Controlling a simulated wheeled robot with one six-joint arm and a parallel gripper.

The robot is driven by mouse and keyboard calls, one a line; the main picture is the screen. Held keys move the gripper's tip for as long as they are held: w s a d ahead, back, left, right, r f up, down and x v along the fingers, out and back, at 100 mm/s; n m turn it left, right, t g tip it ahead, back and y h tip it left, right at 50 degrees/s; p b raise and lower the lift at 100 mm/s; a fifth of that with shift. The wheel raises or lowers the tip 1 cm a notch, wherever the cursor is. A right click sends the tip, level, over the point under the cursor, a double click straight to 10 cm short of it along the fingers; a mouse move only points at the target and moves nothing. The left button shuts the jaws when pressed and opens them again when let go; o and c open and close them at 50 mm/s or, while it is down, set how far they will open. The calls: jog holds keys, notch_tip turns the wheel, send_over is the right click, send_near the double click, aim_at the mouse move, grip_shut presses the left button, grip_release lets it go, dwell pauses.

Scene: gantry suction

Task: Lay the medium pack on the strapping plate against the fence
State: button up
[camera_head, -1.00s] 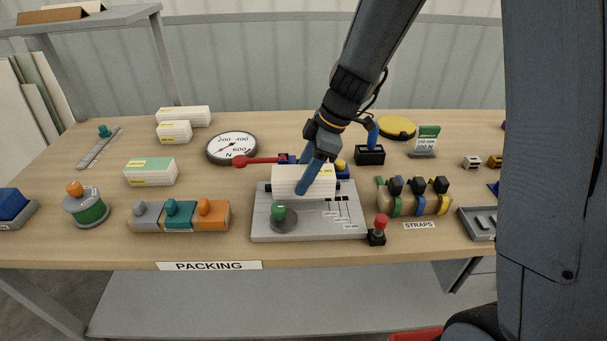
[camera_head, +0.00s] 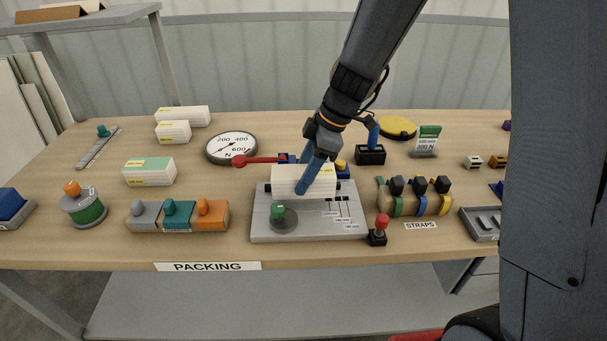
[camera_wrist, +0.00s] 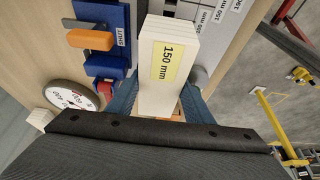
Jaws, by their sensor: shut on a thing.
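The white pack (camera_head: 288,181) is between the fingers of my gripper (camera_head: 303,176), over the back part of the grey strapping plate (camera_head: 345,228). In the wrist view the pack (camera_wrist: 158,85) shows a yellow label reading 150 mm. The blue fingers of my gripper (camera_wrist: 160,103) close on its two sides. A dark bar shows at both ends of the pack along the back of the plate; it may be the fence. I cannot tell whether the pack touches the bar or the plate. The pack hides the plate beneath it.
A green-knobbed disc (camera_head: 281,217) sits at the plate's front left. A red lever (camera_head: 258,161) and a dial (camera_head: 232,148) lie behind. A red-topped black block (camera_head: 378,232) and straps (camera_head: 413,197) are to the right. White-and-green packs (camera_head: 150,171) stand at the left.

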jog(key=shift+f+b, duration=1.6)
jog(key=shift+b, duration=0.25)
dwell(0.3)
jog(key=o, duration=1.6)
jog(key=shift+c, duration=0.2)
jog(key=shift+r, duration=0.15)
jog(key=b+v, duration=0.1)
jog(key=v, duration=0.6)
jog(key=shift+d+r, duration=0.2)
jog(key=shift+r, duration=0.1)
